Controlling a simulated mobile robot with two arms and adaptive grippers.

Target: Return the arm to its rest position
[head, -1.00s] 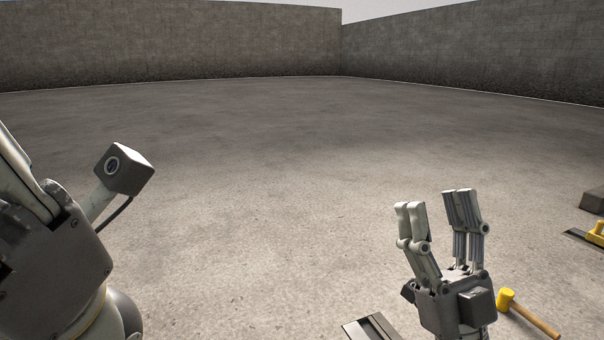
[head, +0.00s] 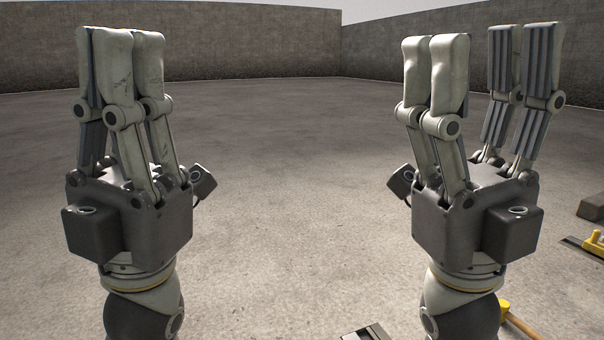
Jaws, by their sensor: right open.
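My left gripper (head: 103,65) stands upright at the left of the head view, fingers pointing up. Its fingers are drawn together, the rear ones mostly hidden behind the pale front ones, and no object shows in them. My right gripper (head: 482,70) stands upright at the right, fingers pointing up. Its pale fingers and ribbed grey pads are clearly apart, with nothing between them. Both grippers are raised in front of me, well apart from each other.
Low at the right are a yellow-handled tool (head: 593,243), a dark block (head: 592,206) and a mallet (head: 518,322) partly hidden by my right arm. A flat grey item (head: 368,333) shows at the bottom edge. Open concrete floor (head: 300,200) reaches to the walls.

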